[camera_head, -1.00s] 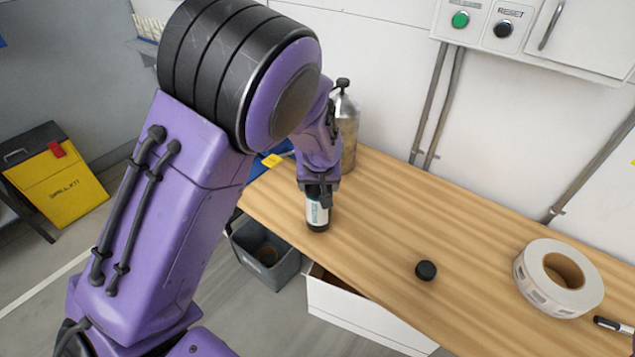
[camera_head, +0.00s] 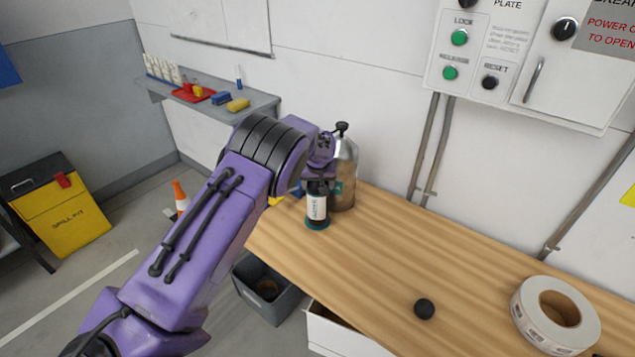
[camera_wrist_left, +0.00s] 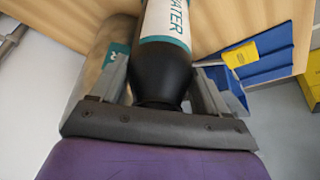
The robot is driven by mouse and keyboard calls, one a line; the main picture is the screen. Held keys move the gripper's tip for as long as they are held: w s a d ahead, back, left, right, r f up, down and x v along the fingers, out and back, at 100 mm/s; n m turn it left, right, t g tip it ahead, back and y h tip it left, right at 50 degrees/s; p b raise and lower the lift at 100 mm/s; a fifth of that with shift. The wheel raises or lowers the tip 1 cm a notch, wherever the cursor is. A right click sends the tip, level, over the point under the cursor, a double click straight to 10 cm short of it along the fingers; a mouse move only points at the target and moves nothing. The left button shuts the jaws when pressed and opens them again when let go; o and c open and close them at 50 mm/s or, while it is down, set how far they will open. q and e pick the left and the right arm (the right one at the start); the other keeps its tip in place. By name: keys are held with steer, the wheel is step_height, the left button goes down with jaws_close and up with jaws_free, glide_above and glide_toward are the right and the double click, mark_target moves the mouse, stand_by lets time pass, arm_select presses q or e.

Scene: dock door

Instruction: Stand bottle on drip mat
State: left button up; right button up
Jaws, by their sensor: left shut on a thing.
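The bottle (camera_head: 317,208) is black with a white label and looks upright at the left end of the wooden bench (camera_head: 390,245). My left gripper (camera_head: 318,183) is shut around its upper part. In the left wrist view the bottle (camera_wrist_left: 165,70) sits between the two fingers of the gripper (camera_wrist_left: 160,85), and its label reads "WATER". A dark teal edge shows at the bottle's foot; I cannot tell whether this is the drip mat or part of the bottle. No mat shows clearly elsewhere. My right gripper is not in view.
A steel canister (camera_head: 345,172) stands close behind the bottle. A black knob-like object (camera_head: 424,309) and a tape roll (camera_head: 555,314) lie to the right. Blue bins (camera_wrist_left: 250,60) are near the bench's left end. A grey bin (camera_head: 270,290) stands on the floor.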

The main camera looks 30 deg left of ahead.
arm_select(q)
steer(key=shift+w+a+f+p, duration=0.4)
steer(key=shift+w+f+p, duration=0.1)
steer(key=shift+f+p, duration=0.1)
steer(key=shift+f, duration=0.15)
